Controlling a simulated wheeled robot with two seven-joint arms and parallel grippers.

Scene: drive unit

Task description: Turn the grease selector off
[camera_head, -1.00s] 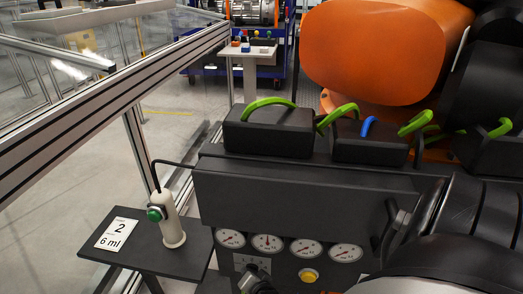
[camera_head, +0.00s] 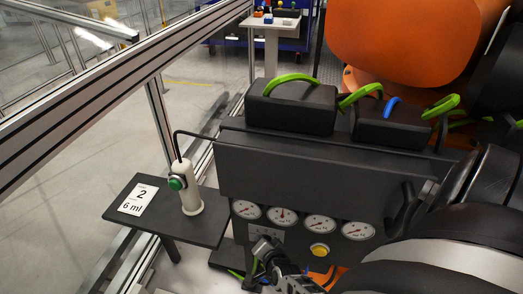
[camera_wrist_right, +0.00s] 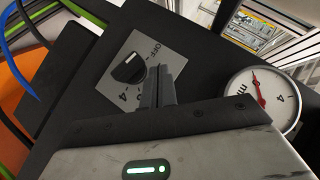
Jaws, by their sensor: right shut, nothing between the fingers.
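The grease selector is a round black knob (camera_wrist_right: 128,69) on a light plate marked OFF and with numbers, seen in the right wrist view. I cannot tell its exact setting. In the head view the selector plate (camera_head: 279,234) sits under the gauges on the dark panel, and my gripper partly hides it. My right gripper (camera_head: 262,246) is in front of this plate. In the right wrist view its fingertips (camera_wrist_right: 159,82) are together and empty, just beside the knob; I cannot tell whether they touch it. My left gripper is not in view.
Several round gauges (camera_head: 319,225) and a yellow button (camera_head: 320,250) are on the panel around the selector. A white post with a green button (camera_head: 177,183) stands on a dark side shelf (camera_head: 211,229) with a "2, 6 ml" card (camera_head: 138,199). A metal rail (camera_head: 120,82) runs along the left.

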